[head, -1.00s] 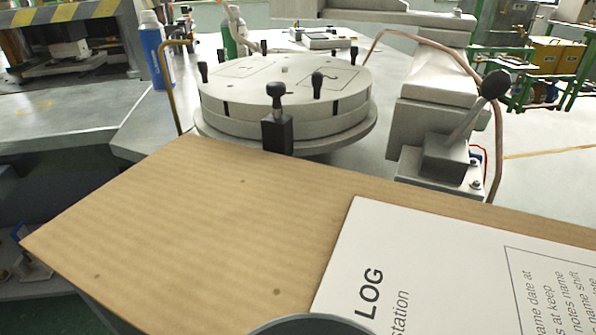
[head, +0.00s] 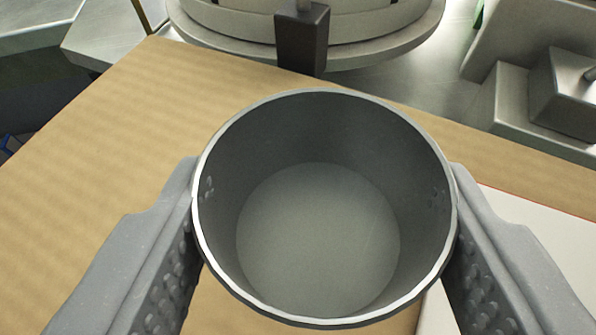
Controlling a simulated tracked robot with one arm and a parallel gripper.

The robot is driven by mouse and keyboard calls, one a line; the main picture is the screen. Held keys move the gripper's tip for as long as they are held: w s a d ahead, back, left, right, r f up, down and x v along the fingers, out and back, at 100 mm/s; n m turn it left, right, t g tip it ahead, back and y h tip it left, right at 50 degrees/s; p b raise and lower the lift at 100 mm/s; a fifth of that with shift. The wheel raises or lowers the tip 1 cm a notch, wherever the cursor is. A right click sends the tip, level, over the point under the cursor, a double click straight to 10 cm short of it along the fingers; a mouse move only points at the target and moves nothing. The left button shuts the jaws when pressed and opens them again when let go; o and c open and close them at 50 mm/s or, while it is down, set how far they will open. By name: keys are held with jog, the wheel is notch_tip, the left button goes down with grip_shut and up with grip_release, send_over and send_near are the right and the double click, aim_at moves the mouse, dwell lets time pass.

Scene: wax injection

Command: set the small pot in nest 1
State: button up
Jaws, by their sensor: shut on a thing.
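The small pot (head: 318,240) is a round grey metal pot with a bright rim, seen from above, and its inside looks empty. My gripper (head: 325,205) is shut on it, with one ridged grey finger against its left side and one against its right. The pot is in front of the cardboard sheet; whether it touches the sheet cannot be told. No nest marked 1 can be made out in this view.
The brown cardboard (head: 100,150) fills the lower part of the view, with a white paper (head: 560,235) at right. Behind it are a round metal turntable (head: 385,45) with a black block (head: 302,38) at its front, and a grey metal fixture (head: 545,85) at right.

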aim_at(311, 319)
jog(key=shift+w+a, duration=0.1)
jog(key=shift+w, duration=0.2)
notch_tip(311, 319, down, 4)
jog(key=shift+r, duration=0.2)
jog(key=o, duration=1)
jog(key=shift+s+r, duration=0.2)
jog(key=shift+s, duration=0.05)
jog(key=v, duration=1.1)
jog(key=shift+s, duration=0.2)
